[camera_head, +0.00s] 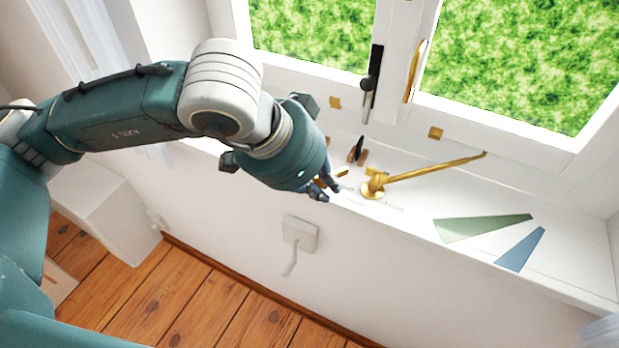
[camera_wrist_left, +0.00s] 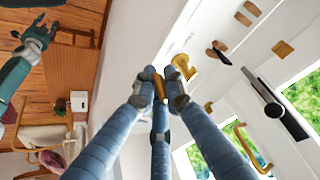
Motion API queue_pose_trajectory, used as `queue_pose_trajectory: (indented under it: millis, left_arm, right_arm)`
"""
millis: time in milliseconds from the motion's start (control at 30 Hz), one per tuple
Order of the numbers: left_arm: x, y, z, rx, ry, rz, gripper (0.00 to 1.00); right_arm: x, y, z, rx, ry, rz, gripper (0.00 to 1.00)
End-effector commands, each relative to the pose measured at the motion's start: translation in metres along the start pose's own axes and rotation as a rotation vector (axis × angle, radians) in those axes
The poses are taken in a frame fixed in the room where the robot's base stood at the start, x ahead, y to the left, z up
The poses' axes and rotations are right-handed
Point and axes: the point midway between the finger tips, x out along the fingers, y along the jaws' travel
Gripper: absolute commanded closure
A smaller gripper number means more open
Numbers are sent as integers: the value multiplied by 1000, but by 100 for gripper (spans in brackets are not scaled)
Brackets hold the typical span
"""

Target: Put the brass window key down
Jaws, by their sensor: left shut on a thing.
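My left gripper (camera_head: 330,188) is at the front edge of the white window sill, left of the brass window stay. In the left wrist view its fingertips (camera_wrist_left: 160,88) are closed around a small brass piece, the window key (camera_wrist_left: 160,86). Only part of the key shows between the fingers; the rest is hidden. In the head view the fingers mostly cover it. I cannot tell whether the key touches the sill (camera_head: 410,212). My right gripper (camera_wrist_left: 38,36) shows small in the left wrist view, fingers spread, far from the sill.
A brass stay (camera_head: 430,170) with a long arm lies on the sill. Small wood and black pieces (camera_head: 357,152) stand behind the gripper. Green (camera_head: 482,226) and blue (camera_head: 521,249) flat pieces lie to the right. A white box with a crank (camera_head: 300,233) is on the wall below.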

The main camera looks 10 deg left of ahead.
Motion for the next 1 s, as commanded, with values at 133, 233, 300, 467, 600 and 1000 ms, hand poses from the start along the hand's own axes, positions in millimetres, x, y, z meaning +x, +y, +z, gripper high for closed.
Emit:
queue_pose_trajectory:
  millis: [133, 233, 300, 467, 600, 1000]
  left_arm:
    - [19, -1, -6, 86, 4, 51, 100]
    - [26, -1, -9, 125, 8, 72, 100]
    - [28, -1, -10, 139, 10, 77, 100]
    - [16, -2, -8, 97, 8, 50, 100]
    - [-10, -4, -1, -12, 2, -14, 100]
    - [-88, -10, 22, -373, -22, -212, 100]
  right_arm:
    - [0, 0, 0, 0, 0, 0, 60]
    - [0, 0, 0, 1, -1, 0, 60]
    - [0, 0, 0, 1, -1, 0, 60]
    - [0, -1, 0, 2, -1, -1, 60]
    - [0, -2, 0, 2, 0, -3, 60]
    - [0, -4, 0, 3, 0, -4, 60]
